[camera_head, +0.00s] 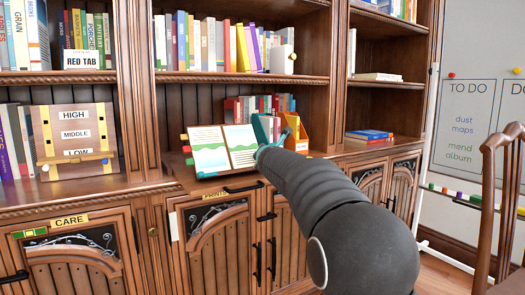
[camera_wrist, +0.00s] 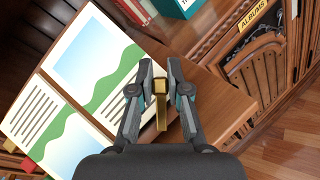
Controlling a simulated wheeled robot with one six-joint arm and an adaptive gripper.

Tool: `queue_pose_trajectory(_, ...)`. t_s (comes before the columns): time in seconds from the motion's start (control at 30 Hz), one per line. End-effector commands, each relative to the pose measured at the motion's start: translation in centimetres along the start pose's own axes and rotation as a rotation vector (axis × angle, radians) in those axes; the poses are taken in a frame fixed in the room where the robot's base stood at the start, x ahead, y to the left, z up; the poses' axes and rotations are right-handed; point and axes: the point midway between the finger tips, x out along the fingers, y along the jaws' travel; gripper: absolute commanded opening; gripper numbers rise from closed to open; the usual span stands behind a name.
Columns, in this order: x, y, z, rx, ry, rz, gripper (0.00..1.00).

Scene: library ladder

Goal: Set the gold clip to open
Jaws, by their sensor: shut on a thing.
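The gold clip (camera_wrist: 161,108) shows in the wrist view as a narrow gold bar between my fingers, at the right edge of the open book. My gripper (camera_wrist: 160,80) is shut on it. In the head view my gripper (camera_head: 262,136) is at the right side of the open book (camera_head: 210,155), and the clip is hidden behind it and my arm. The book's pages, with green and blue pictures and text, also show in the wrist view (camera_wrist: 93,60). I cannot tell the clip's setting.
The book stands on a wooden ledge (camera_wrist: 222,103) of the bookcase. An orange holder (camera_head: 296,132) stands close to the right of my gripper. Cabinet doors (camera_head: 222,245) are below. A chair (camera_head: 493,190) stands at the far right.

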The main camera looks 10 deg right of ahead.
Motion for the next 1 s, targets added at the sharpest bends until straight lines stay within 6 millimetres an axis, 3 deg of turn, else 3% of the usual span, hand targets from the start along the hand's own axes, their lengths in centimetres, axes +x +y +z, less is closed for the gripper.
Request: queue_pose_trajectory(1.0, -0.7, -3.4, -1.0, 0.603, 0.000, -0.421, 0.00)
